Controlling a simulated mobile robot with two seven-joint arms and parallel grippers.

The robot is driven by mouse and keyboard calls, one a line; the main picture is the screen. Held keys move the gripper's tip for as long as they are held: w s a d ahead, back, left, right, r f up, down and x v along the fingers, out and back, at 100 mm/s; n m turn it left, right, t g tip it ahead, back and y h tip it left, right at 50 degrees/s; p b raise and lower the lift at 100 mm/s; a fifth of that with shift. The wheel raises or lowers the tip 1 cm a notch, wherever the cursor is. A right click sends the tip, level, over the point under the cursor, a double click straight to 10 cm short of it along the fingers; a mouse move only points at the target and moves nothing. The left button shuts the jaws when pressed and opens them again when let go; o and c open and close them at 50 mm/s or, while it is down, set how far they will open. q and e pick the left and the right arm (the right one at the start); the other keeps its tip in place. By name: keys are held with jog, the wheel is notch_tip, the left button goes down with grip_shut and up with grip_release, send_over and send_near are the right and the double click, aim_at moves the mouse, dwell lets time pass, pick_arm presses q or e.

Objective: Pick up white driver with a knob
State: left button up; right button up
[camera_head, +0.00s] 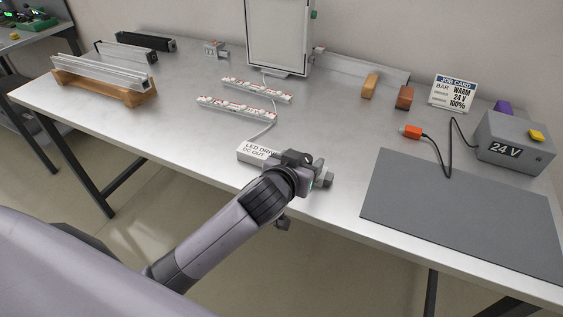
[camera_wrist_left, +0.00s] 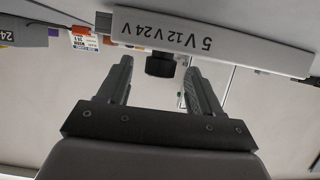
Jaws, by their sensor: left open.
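The white driver (camera_head: 256,151), marked "LED DRIVER DC OUT" on top, lies near the front edge of the table. My left gripper and wrist hide its right part in the head view. In the left wrist view its long front face (camera_wrist_left: 215,43) reads "5V 12V 24V" upside down, and a black knob (camera_wrist_left: 160,66) stands out from that face. My left gripper (camera_head: 319,174) is at the driver's front right. In the wrist view its jaws are open, with the knob showing between the fingertips; contact cannot be told. My right gripper is not in view.
Two white LED strips (camera_head: 257,90) (camera_head: 236,106) lie behind the driver, with a white cable. A grey mat (camera_head: 460,210) lies right, with a 24 V box (camera_head: 514,143) and orange connector (camera_head: 411,131) behind. Wooden blocks, a job card and a panel stand at the back.

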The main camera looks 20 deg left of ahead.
pick_arm(q)
jog(key=shift+w+f, duration=0.1)
jog(key=shift+w, duration=0.15)
jog(key=c, duration=1.1)
grip_shut()
